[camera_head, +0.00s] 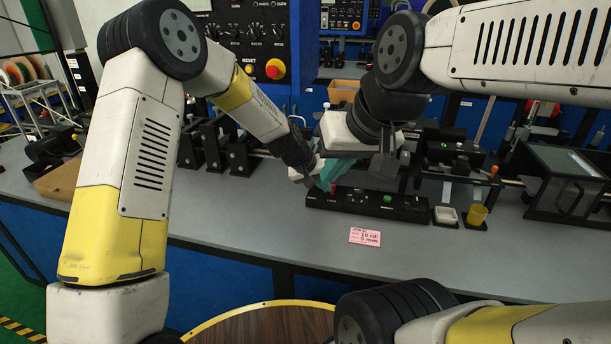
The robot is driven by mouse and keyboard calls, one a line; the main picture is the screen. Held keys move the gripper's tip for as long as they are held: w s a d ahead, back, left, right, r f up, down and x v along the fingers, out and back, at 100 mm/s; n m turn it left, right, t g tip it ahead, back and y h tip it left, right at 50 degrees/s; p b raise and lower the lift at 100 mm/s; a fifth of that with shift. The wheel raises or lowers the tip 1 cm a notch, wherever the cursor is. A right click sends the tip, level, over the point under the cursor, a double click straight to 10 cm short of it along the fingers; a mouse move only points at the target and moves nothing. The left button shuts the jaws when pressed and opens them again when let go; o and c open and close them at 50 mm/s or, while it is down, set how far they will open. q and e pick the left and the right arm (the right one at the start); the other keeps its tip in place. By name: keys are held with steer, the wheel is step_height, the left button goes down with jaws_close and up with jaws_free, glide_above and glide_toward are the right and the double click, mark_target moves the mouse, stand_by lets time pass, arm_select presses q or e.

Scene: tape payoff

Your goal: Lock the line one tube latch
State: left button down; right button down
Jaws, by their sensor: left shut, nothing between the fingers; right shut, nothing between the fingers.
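My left gripper (311,178) is shut and empty over the middle of the grey bench, close to a teal part (338,171). My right gripper (384,176) is shut and empty just to its right, above the back of a black control box (368,203). The teal part lies between the two grippers; I cannot tell whether either touches it. A small red piece (333,188) shows just below it. I cannot make out the line one tube latch; the grippers and wrists cover much of this area.
A pink note (364,236) lies on the bench (270,215) in front of the control box. Black machine units stand behind. The front left of the bench is clear.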

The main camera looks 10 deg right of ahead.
arm_select(q)
steer(key=shift+s+d, duration=0.2)
steer(key=shift+d, duration=0.25)
stand_by(0.3)
